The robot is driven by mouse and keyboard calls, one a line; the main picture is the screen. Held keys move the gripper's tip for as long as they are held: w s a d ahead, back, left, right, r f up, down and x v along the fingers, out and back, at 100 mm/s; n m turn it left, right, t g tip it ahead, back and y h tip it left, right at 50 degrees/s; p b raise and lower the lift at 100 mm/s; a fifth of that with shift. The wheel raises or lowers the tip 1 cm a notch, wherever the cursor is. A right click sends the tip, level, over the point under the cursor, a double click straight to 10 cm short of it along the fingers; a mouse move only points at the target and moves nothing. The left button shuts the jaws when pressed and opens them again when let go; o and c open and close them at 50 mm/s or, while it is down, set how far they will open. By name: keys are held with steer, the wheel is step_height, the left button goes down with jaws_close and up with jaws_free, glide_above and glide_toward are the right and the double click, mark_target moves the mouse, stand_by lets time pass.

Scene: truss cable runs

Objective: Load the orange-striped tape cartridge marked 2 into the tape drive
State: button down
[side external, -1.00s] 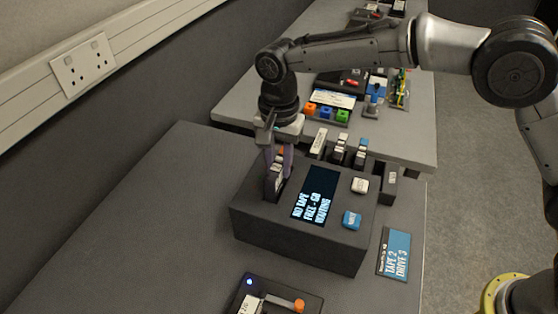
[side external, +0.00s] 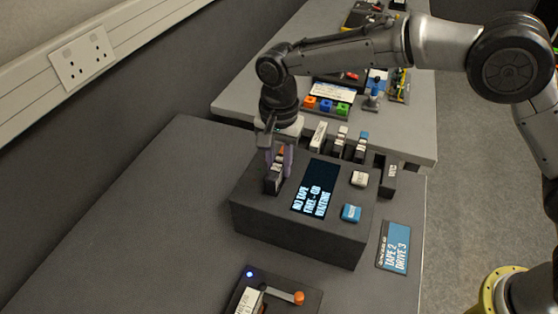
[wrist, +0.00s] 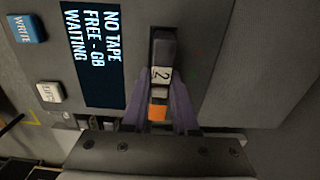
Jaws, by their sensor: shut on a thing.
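The tape drive (side external: 300,236) is a dark box with a screen (side external: 315,188) reading "NO TAPE, FREE - GB, WAITING". My gripper (side external: 279,164) is over the drive's left side. Its purple fingers are shut on the tape cartridge (wrist: 161,78), which shows a white label with a 2 and an orange stripe in the wrist view. The cartridge also shows in the side view (side external: 273,183). It lines up with the dark slot (wrist: 163,34) in the drive's top. How deep it sits in the slot is hidden by the fingers and the drive.
A white button (side external: 359,179) and a blue WRITE button (side external: 351,213) are right of the screen. A card (side external: 395,246) reads "TAPE 2 DRIVE 3". Other cartridges (side external: 341,143) stand behind the drive. A small device with an orange-tipped lever (side external: 283,294) lies in front. The table's left is clear.

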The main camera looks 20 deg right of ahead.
steer(key=shift+c, duration=1.4)
jaws_free()
steer(key=shift+r, duration=3.8)
